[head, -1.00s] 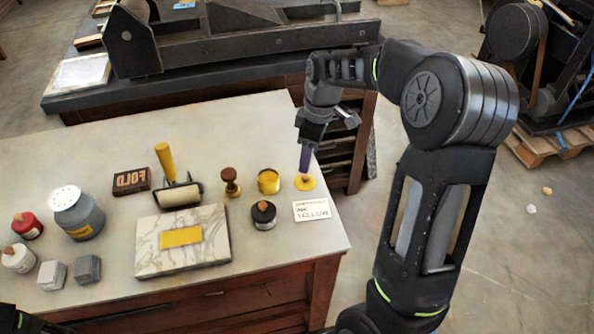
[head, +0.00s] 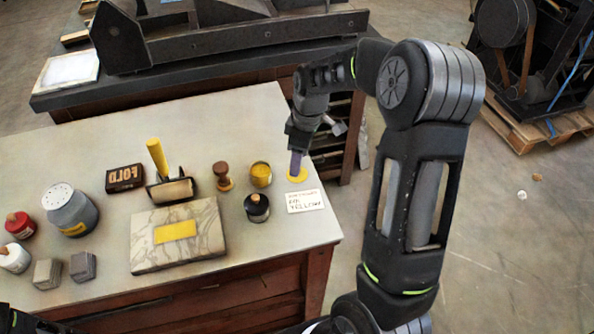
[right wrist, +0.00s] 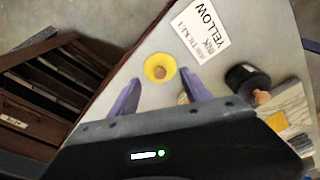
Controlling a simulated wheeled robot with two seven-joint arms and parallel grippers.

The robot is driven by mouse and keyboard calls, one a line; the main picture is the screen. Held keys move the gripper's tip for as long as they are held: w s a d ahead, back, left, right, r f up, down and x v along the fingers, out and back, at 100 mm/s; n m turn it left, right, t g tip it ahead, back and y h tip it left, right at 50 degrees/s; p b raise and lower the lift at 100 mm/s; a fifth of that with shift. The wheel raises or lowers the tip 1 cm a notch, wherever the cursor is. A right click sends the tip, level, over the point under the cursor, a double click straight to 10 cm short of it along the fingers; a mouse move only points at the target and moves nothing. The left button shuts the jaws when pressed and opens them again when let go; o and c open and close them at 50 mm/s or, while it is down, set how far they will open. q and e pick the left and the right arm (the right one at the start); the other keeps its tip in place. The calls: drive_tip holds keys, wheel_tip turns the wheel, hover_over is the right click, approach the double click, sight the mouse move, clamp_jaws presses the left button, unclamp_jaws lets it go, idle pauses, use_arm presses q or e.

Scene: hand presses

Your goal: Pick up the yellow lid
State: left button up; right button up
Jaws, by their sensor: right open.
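The yellow lid (head: 298,175) lies flat near the right edge of the table, behind the white card. In the right wrist view the yellow lid (right wrist: 150,62) has a tan wooden knob and lies just ahead of my fingertips. My right gripper (head: 296,165) points down over the lid in the head view and partly hides it. The right wrist view shows my right gripper (right wrist: 160,76) open, with one purple finger at each side of the lid's near edge and nothing held. Whether the fingers touch the lid cannot be told. My left gripper is not in view.
The open yellow ink jar (head: 260,174) and a dark-lidded jar (head: 256,208) stand left of the lid. The card reading yellow (head: 306,201) lies in front. A wooden stamp (head: 222,176), roller (head: 172,188) and marble slab (head: 150,246) are farther left. The table edge is close on the right.

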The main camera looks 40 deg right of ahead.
wheel_tip(320, 180, down, 4)
drive_tip(key=shift+w+a+r, duration=0.15)
drive_tip(key=shift+r, duration=0.1)
drive_tip(key=shift+c, duration=0.5)
clamp_jaws()
idle(0.3)
